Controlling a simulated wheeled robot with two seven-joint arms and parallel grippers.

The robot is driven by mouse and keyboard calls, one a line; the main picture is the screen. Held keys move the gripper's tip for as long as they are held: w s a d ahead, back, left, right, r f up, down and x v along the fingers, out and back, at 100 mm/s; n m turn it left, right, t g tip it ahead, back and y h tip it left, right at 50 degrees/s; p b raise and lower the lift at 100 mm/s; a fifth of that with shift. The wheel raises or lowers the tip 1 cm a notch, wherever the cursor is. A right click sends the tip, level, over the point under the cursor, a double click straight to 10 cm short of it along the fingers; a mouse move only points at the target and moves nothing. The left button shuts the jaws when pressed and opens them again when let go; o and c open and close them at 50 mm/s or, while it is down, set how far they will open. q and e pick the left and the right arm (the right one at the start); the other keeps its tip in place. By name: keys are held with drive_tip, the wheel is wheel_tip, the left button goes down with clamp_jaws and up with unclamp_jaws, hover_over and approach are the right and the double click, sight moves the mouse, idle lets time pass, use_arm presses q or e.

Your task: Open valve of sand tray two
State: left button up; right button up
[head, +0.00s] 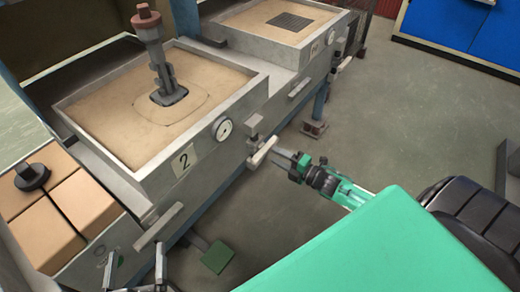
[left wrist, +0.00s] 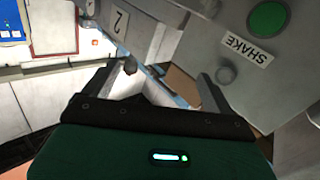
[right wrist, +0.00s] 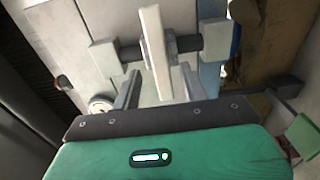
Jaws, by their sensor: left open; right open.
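Sand tray two (head: 95,165) is a grey box of sand with a "2" plate (head: 184,160) and a round gauge (head: 222,129) on its front. Its valve has a pale bar handle (head: 262,151) sticking out below the gauge. My right gripper (head: 284,159) is at the handle. In the right wrist view the pale handle (right wrist: 155,45) stands in line with the gap between the open fingers (right wrist: 160,88); I cannot tell whether they touch it. My left gripper (head: 135,275) is open and empty at the bottom left, partly cut off by the frame edge.
A dark clamp-like tool (head: 162,75) stands in tray two's sand. Another sand tray (head: 270,20) with a dark grate lies behind. A green pedal (head: 217,257) is on the floor. The left wrist view shows a panel with a green button (left wrist: 269,18) and "SHAKE" label.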

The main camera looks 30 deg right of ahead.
sight(268, 152)
drive_tip(key=b+x, duration=0.1)
drive_tip(key=x, duration=0.5)
drive_tip(key=shift+w, duration=0.25)
use_arm(q)
wheel_tip(268, 152, up, 6)
drive_tip(key=w+a+t, duration=0.1)
drive_tip(key=t, duration=0.3)
drive_tip(key=shift+w+a, duration=0.2)
drive_tip(key=shift+a, duration=0.2)
use_arm(e)
drive_tip(key=shift+w+a, duration=0.3)
drive_tip(key=shift+w, duration=0.25)
use_arm(q)
drive_tip(key=shift+r, duration=0.1)
use_arm(e)
clamp_jaws()
